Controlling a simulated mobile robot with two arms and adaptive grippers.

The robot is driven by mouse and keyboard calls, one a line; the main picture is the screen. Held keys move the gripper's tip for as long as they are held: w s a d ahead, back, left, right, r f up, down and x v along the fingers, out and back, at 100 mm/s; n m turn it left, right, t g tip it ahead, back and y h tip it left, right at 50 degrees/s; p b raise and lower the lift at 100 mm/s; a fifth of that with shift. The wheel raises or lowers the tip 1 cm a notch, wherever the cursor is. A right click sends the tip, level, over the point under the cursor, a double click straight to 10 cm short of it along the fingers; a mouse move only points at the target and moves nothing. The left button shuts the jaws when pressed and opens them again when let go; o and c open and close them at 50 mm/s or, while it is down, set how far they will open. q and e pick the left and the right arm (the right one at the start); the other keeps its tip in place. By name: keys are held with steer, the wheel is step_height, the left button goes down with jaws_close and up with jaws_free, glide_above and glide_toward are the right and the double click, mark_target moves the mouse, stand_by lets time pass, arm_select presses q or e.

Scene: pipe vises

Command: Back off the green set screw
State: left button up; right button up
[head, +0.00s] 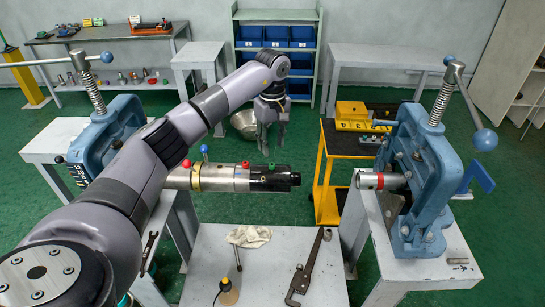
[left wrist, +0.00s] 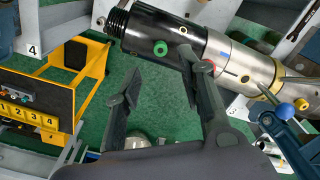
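The green set screw (left wrist: 160,47) has a round green head and sits on the side of the black threaded coupling (left wrist: 150,28). In the head view the screw shows as a small green spot (head: 271,166) on top of the black coupling (head: 272,180). The coupling is at the right end of the silver pipe (head: 225,178), which reaches out from the left blue vise (head: 108,130). My left gripper (head: 273,138) points down just above the coupling, its fingers apart and empty. In the left wrist view the gripper (left wrist: 160,68) has the screw beyond its fingertips, between them. My right gripper is not in view.
The right blue vise (head: 418,185) holds a short red-banded pipe (head: 370,180), with a gap to the coupling. A table (head: 215,280) below carries a wrench (head: 308,270) and a cloth (head: 248,236).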

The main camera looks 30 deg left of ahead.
mark_target(272, 164)
arm_select(q)
step_height(272, 164, down, 6)
steer(key=shift+r+p, duration=0.1)
steer(key=shift+p, duration=0.6)
steer(key=shift+f, duration=0.65)
steer(key=shift+c, duration=0.5)
jaws_close()
